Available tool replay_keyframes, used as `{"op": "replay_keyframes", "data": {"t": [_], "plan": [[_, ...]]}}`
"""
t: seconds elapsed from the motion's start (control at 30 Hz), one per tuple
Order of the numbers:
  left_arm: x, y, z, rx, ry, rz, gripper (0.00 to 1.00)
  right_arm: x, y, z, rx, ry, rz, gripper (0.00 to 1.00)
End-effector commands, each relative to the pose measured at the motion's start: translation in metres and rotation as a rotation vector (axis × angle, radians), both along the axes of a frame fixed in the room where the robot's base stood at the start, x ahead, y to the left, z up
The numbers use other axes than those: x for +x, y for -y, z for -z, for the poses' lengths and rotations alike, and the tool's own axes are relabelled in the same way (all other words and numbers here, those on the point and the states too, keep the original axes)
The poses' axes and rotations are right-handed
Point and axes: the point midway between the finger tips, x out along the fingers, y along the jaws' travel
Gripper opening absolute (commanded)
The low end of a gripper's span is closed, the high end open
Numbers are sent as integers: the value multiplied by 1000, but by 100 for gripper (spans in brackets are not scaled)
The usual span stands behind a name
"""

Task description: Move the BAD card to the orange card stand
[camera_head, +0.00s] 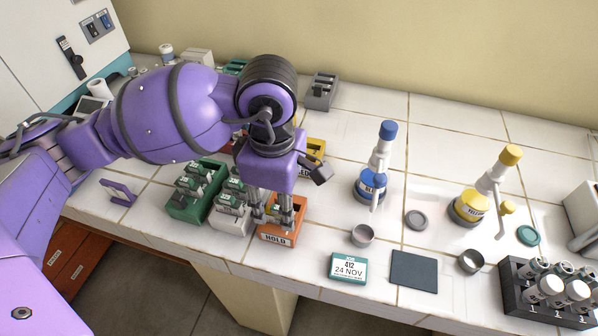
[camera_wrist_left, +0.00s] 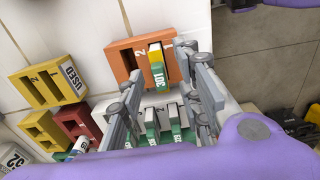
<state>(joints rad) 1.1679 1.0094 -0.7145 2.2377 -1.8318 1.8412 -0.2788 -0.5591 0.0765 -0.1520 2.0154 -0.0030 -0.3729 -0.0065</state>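The orange card stand (camera_head: 281,238), labelled HOLD, stands near the front of the bench. In the left wrist view the orange stand (camera_wrist_left: 122,62) has slots marked 1 and 2. A card (camera_wrist_left: 156,68) with a yellow, green and white edge sits in slot 1. Its name is not legible as BAD. My left gripper (camera_head: 272,217) is directly above the orange stand, pointing down. Its fingers are apart on either side of that card, with gaps visible in the left wrist view (camera_wrist_left: 160,76). My right gripper is not in view.
A white stand (camera_head: 232,226) and a green stand (camera_head: 182,211) with several cards stand left of the orange one. Yellow stands (camera_wrist_left: 40,90) and a red stand (camera_wrist_left: 90,128) are close by.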

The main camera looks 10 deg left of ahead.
Motion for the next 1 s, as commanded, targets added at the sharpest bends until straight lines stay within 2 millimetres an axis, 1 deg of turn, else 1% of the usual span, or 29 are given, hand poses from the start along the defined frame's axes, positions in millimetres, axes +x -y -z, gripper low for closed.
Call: {"op": "replay_keyframes", "data": {"t": [0.3,0.4,0.5,0.6,0.7,1.0], "plan": [[2,0,-65,-1,7,2,32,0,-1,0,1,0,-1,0],[2,0,-84,0,7,0,32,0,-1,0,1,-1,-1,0],[2,0,-98,0,5,1,32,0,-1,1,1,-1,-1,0],[2,0,-107,0,4,0,32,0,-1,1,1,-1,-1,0],[2,0,-111,0,2,0,32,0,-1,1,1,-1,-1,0],[2,0,-112,0,2,0,32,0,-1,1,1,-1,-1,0]]}}
